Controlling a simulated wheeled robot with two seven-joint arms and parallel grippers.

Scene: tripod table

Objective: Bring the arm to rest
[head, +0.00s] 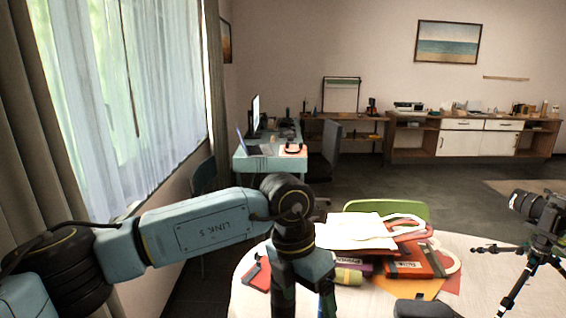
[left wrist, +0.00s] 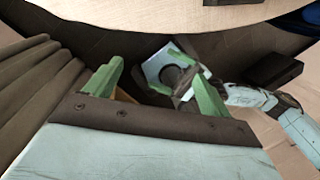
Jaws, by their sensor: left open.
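My left arm (head: 195,228) comes in from the left and bends down at the wrist in front of the round table's near left edge. My left gripper shows in the left wrist view (left wrist: 158,90) with its two green fingers spread apart and nothing between them. In the head view its fingertips are hidden or cut off at the bottom. The pale round table (head: 480,262) also shows along the top of the left wrist view (left wrist: 130,12), beyond the fingers.
The table holds a white bag (head: 355,233), red books or folders (head: 415,262), a yellow-green roll (head: 349,276) and a camera on a small tripod (head: 540,215). A green chair back (head: 390,207) stands behind. Curtains (head: 120,90) hang at the left, near my arm.

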